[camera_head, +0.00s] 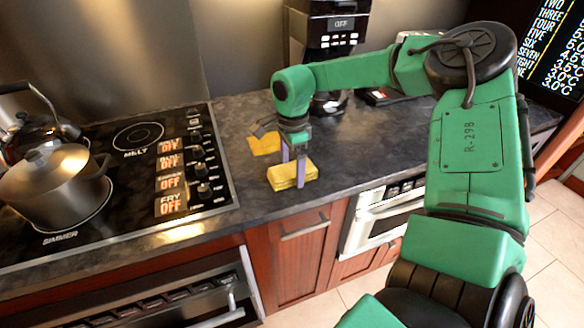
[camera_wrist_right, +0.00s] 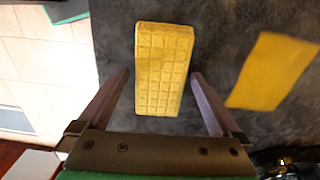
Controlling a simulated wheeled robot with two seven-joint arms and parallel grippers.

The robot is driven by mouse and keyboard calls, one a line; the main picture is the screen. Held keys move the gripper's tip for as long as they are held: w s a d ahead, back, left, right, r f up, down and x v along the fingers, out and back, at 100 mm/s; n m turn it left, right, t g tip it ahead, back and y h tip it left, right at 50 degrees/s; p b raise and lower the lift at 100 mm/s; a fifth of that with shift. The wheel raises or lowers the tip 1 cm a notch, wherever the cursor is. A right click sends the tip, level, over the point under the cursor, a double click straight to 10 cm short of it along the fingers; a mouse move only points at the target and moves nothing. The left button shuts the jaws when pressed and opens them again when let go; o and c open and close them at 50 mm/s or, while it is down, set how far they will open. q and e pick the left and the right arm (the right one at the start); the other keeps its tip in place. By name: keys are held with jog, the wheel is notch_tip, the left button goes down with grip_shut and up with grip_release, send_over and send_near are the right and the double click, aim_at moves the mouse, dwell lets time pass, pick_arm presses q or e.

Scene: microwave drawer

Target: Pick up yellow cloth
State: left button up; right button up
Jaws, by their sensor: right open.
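A thick yellow folded cloth (camera_head: 293,177) with a quilted grid pattern lies on the dark counter near its front edge. It also shows in the right wrist view (camera_wrist_right: 162,70), between the two fingers and beyond them. A second, flat and thin yellow piece (camera_head: 262,145) lies farther back on the counter, and to the right in the wrist view (camera_wrist_right: 273,72). My right gripper (camera_head: 292,168) points down over the thick cloth, open, with a purple-grey finger towards each side. I see gaps between cloth and fingers in the wrist view (camera_wrist_right: 160,76). My left gripper is out of view.
A stove (camera_head: 120,170) with a steel pot (camera_head: 55,190) and a kettle stands at the left. A coffee machine (camera_head: 330,30) stands behind my right arm. Drawers and a white-fronted appliance (camera_head: 382,215) are below the counter edge. Counter right of the cloth is clear.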

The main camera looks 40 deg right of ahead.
aim_at(292, 169)
jog(key=shift+f, duration=0.3)
jog(key=shift+c, duration=0.6)
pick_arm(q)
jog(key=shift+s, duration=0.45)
pick_arm(e)
jog(key=c, duration=1.1)
jog(key=shift+o, duration=0.2)
jog(key=shift+w+r, duration=0.1)
jog(key=shift+r, duration=0.5)
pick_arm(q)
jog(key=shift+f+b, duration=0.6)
pick_arm(e)
notch_tip(292, 169, up, 19)
jog(key=shift+f, duration=0.1)
